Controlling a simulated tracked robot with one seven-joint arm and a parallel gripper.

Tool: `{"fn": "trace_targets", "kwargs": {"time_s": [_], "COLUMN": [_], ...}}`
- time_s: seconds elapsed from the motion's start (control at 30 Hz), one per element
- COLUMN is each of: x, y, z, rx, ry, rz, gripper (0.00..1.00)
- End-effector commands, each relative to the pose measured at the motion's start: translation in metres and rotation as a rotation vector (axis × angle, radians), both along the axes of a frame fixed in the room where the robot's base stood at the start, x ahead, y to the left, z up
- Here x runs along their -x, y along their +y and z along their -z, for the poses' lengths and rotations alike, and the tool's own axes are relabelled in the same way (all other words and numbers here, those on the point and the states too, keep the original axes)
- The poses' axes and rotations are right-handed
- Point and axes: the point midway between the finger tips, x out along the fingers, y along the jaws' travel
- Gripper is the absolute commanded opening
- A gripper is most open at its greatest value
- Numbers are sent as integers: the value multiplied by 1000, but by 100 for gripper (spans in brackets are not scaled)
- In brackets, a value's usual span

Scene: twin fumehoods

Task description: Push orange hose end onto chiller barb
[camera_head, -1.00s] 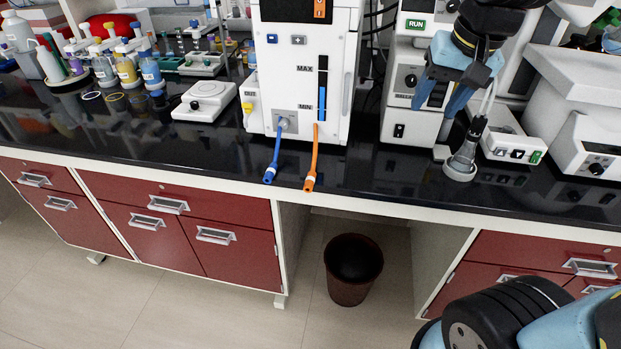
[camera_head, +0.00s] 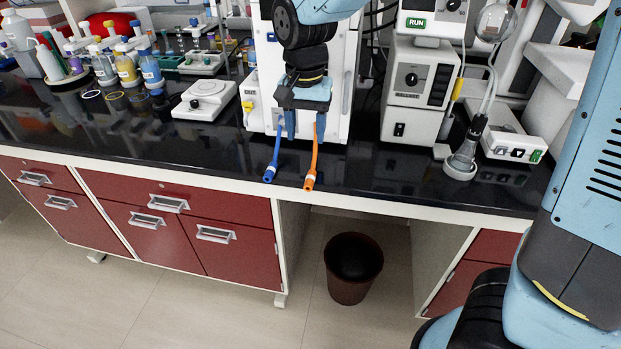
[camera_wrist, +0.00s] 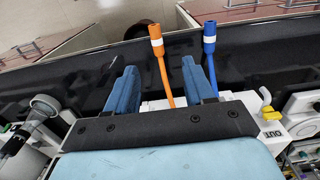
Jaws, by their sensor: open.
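The orange hose (camera_head: 312,168) hangs from the lower front of the white chiller (camera_head: 262,92), its free end beyond the black bench edge. The blue hose (camera_head: 272,165) hangs to its left. My gripper (camera_head: 305,128) is open in front of the chiller, fingers pointing down. In the wrist view, my gripper (camera_wrist: 160,85) has the orange hose (camera_wrist: 159,55) between its spread fingers, with gaps visible on both sides. The blue hose (camera_wrist: 209,45) is outside the right finger there. A yellow fitting marked OUT (camera_wrist: 267,114) is on the chiller. I cannot make out the barb itself; my gripper hides part of the chiller front.
A white hotplate-like device (camera_head: 204,100) stands left of the chiller. A white unit with a dial (camera_head: 410,90) and a flask-like glass piece (camera_head: 462,160) stand to the right. A dark bin (camera_head: 352,268) sits below on the floor. The bench front left is clear.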

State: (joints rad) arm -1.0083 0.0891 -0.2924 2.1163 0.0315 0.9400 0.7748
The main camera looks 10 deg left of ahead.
Motion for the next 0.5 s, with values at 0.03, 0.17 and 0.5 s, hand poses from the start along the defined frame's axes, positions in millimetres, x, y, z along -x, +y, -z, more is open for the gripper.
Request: {"fn": "trace_targets", "kwargs": {"time_s": [0.03, 0.17, 0.5], "x": [1, 1, 1], "y": [0, -1, -2], "z": [8, 31, 74], "rx": [4, 4, 2], "ry": [3, 3, 1], "rz": [0, 1, 0], "gripper": [53, 53, 53]}}
